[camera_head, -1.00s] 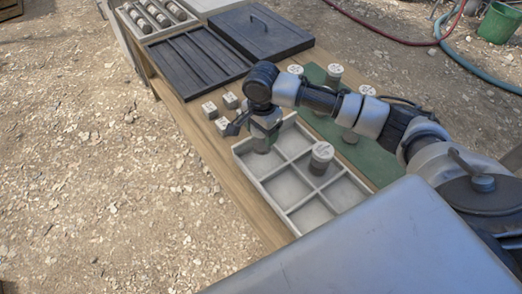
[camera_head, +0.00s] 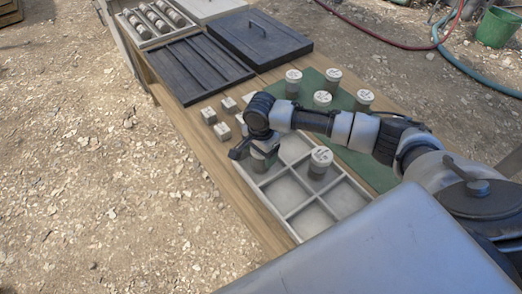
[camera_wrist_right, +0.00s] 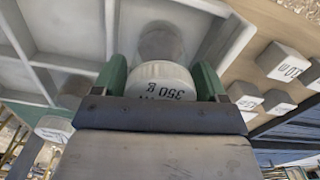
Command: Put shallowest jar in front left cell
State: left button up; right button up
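My right gripper (camera_head: 262,160) is low over the far-left corner cell of the grey divided tray (camera_head: 318,238). In the right wrist view its green fingers (camera_wrist_right: 162,82) press on both sides of a jar with a white lid (camera_wrist_right: 160,80) marked 350 g. Whether that jar touches the cell floor cannot be told. Another white-lidded jar (camera_head: 320,160) stands in a tray cell to the right. More jars stand on the green mat, including one at the back (camera_head: 293,84), one in the middle (camera_head: 322,100) and one at the right (camera_head: 364,98). My left gripper is not in view.
Several small pale blocks (camera_head: 222,131) stand on the table left of the tray. A dark slatted tray (camera_head: 200,65) and a dark lid with a handle (camera_head: 260,40) lie behind. The nearer tray cells (camera_head: 313,221) are empty.

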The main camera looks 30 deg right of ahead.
notch_tip(320, 180, up, 12)
jog(key=shift+r, duration=0.15)
dwell(0.6)
